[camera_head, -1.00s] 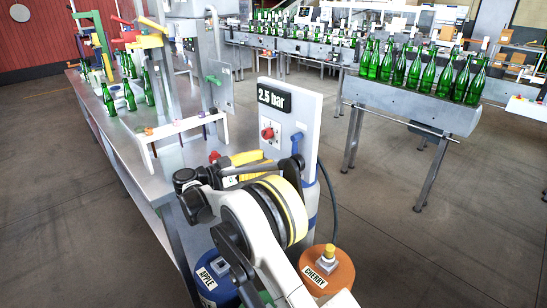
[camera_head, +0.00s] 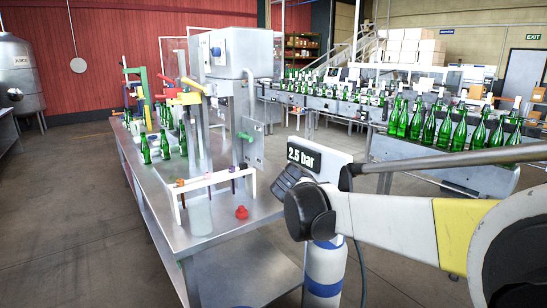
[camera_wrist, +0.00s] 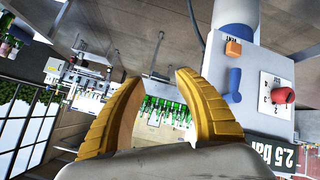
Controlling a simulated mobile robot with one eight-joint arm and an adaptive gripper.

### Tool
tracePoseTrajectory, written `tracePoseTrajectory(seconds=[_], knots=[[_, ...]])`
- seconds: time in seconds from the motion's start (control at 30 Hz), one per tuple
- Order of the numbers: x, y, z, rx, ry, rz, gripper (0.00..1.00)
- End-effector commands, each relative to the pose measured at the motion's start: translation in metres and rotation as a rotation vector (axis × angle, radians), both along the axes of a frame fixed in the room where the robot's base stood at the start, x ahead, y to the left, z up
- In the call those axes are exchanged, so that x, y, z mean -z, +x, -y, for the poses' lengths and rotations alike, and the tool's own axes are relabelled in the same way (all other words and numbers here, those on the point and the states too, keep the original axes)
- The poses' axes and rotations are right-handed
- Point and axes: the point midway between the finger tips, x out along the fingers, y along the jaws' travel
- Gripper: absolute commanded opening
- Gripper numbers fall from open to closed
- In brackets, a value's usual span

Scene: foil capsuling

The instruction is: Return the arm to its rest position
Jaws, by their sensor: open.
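My gripper (camera_wrist: 160,78) shows in the wrist view with its two yellow ribbed fingers spread apart and nothing between them. In the head view my arm reaches in from the right edge, and its dark end is in front of the 2.5 bar panel (camera_head: 318,158); the fingers cannot be made out there. The wrist view is turned over. The panel (camera_wrist: 262,90) stands at its right, with a red knob (camera_wrist: 284,95) and a blue lever (camera_wrist: 235,85), apart from the fingers.
A steel bench (camera_head: 215,236) bears a white rack (camera_head: 213,180), a red knob-like piece (camera_head: 241,212), a machine and green bottles (camera_head: 164,145). A blue-and-white cylinder (camera_head: 323,268) stands beside it. A conveyor (camera_head: 440,168) with several green bottles runs at right. Floor at left is clear.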

Motion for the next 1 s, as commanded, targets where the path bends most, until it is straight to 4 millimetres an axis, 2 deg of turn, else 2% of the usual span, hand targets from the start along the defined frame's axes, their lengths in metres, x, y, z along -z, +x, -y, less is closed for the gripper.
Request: tracePoseTrajectory(seconds=[0.03,0.2,0.4,0.5,0.6,0.7,0.83,1.0], knots=[[-0.003,-0.024,0.01,-0.032,0.037,-0.034,0.4],[0.003,-0.101,0.021,-0.185,0.169,-0.13,0.4],[0.023,-0.189,0.016,-0.372,0.308,-0.16,0.4],[0.037,-0.226,0.008,-0.458,0.362,-0.143,0.4],[0.05,-0.253,-0.001,-0.527,0.4,-0.117,0.4],[0.06,-0.27,-0.007,-0.573,0.421,-0.093,0.4],[0.066,-0.28,-0.012,-0.603,0.434,-0.075,0.4],[0.067,-0.281,-0.013,-0.61,0.436,-0.072,0.4]])
